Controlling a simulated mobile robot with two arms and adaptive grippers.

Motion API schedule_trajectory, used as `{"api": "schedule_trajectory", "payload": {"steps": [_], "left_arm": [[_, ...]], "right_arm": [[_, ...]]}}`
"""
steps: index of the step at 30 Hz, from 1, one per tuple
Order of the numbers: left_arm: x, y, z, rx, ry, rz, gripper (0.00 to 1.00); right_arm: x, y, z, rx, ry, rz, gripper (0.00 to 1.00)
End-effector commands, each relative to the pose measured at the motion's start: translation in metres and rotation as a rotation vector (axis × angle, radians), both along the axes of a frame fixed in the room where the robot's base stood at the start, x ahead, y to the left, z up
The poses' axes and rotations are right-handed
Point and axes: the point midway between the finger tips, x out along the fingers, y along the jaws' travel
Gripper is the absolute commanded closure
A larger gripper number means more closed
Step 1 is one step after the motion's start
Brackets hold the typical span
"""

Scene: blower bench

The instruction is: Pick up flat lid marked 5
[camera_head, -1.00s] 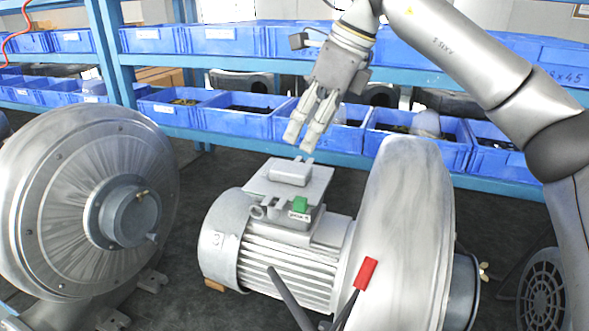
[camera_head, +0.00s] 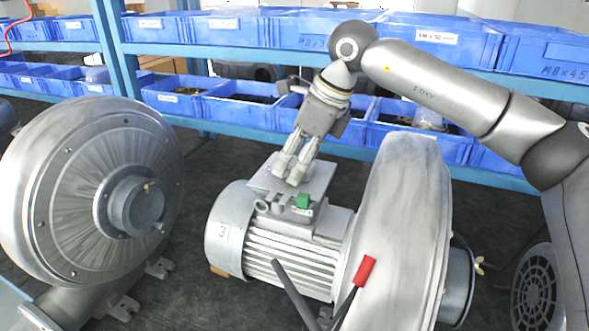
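A green piece (camera_head: 303,201) sits at the box's near edge, close to the fingers. My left gripper is not in view.
A large blower housing (camera_head: 400,230) rises right of the motor. Another blower (camera_head: 95,200) stands at left. A red-handled tool (camera_head: 366,270) shows in front. Blue bins (camera_head: 240,105) on shelves (camera_head: 500,180) stand behind.

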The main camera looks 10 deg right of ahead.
Motion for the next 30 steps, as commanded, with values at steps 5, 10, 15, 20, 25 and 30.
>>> {"api": "schedule_trajectory", "payload": {"steps": [5,10,15,20,25,30], "left_arm": [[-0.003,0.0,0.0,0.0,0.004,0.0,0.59],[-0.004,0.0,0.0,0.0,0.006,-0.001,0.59],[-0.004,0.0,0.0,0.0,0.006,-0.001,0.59],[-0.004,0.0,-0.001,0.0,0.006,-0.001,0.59],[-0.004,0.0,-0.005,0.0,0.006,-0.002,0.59],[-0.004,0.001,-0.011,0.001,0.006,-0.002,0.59]], "right_arm": [[0.0,0.0,0.001,0.001,-0.001,0.0,0.64],[0.0,0.0,0.001,0.001,-0.001,0.0,0.85],[0.0,0.0,0.001,0.002,-0.001,0.0,0.87],[0.0,0.0,0.003,0.001,-0.002,0.001,0.87],[0.001,0.001,0.014,0.002,-0.004,-0.001,0.87],[0.0,0.001,0.033,0.002,-0.004,0.0,0.87]]}}
